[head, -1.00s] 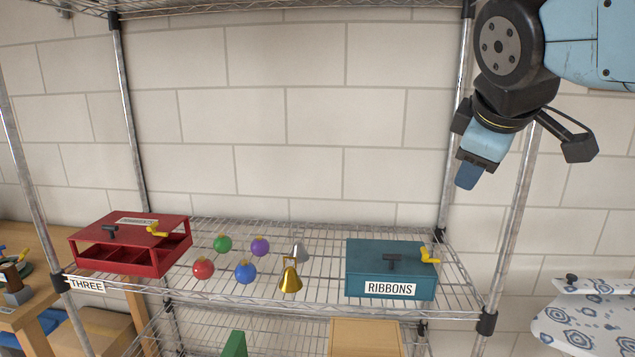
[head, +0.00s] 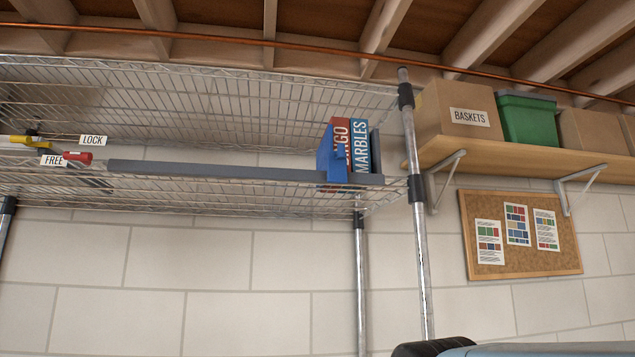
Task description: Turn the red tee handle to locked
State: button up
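The red handle (head: 78,157) is at the far left of the head view, at the left end of a long grey bar (head: 240,170) on the wire shelf. It is small and seen from below. A white FREE label (head: 53,160) is right beside it on the left. A white LOCK label (head: 93,140) is a little above it to the right. I cannot tell the handle's exact angle. My gripper is out of view; only a part of my arm shows at the bottom right edge.
A yellow part (head: 20,139) is left of the labels. Bingo (head: 340,140) and Marbles (head: 360,148) boxes stand at the bar's right end. A metal post (head: 414,220) rises at the shelf's right. A wooden shelf (head: 480,150) with boxes and a corkboard (head: 520,235) are further right.

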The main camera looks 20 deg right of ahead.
aim_at(86, 157)
jog(key=z, duration=1.6)
jog(key=i, duration=0.05)
jog(key=u, duration=3)
